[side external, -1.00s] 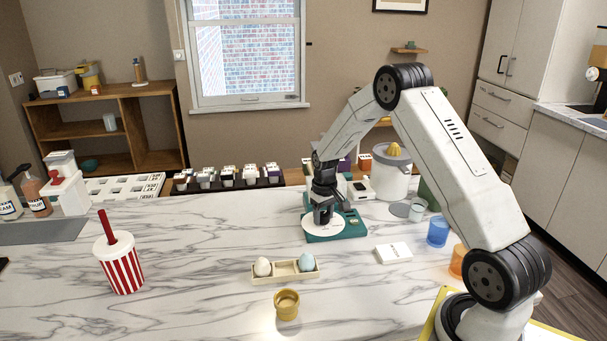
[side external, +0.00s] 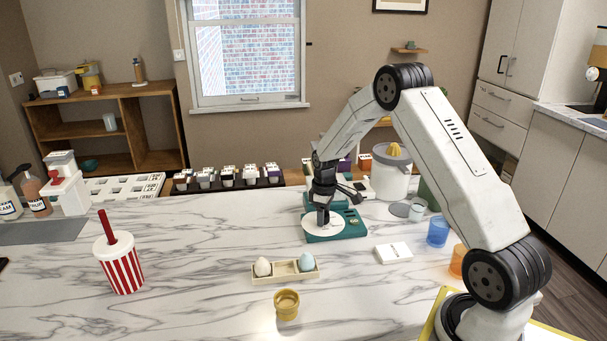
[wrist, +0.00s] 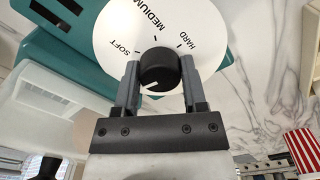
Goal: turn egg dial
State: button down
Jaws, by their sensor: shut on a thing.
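The egg dial is a white disc (wrist: 190,45) marked SOFT, MEDIUM and HARD, with a black round knob (wrist: 158,70) at its middle. It sits on a teal base (wrist: 60,65). In the wrist view my gripper (wrist: 158,75) has one finger on each side of the knob and is shut on it. The knob's white pointer mark faces the lower left, below the SOFT label. In the side external view my gripper (side external: 323,215) points down onto the white disc (side external: 338,226) on the teal base (side external: 345,236); the knob is hidden there.
A white box (side external: 393,252) and a blue cup (side external: 437,231) stand right of the base. A wooden egg tray (side external: 285,272) with two eggs, a yellow cup (side external: 286,304) and a striped drink cup (side external: 118,265) stand nearer the front.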

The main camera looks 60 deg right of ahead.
jog(key=shift+c, duration=0.7)
grip_release()
jog(key=shift+r, duration=0.1)
jog(key=shift+r, duration=3.85)
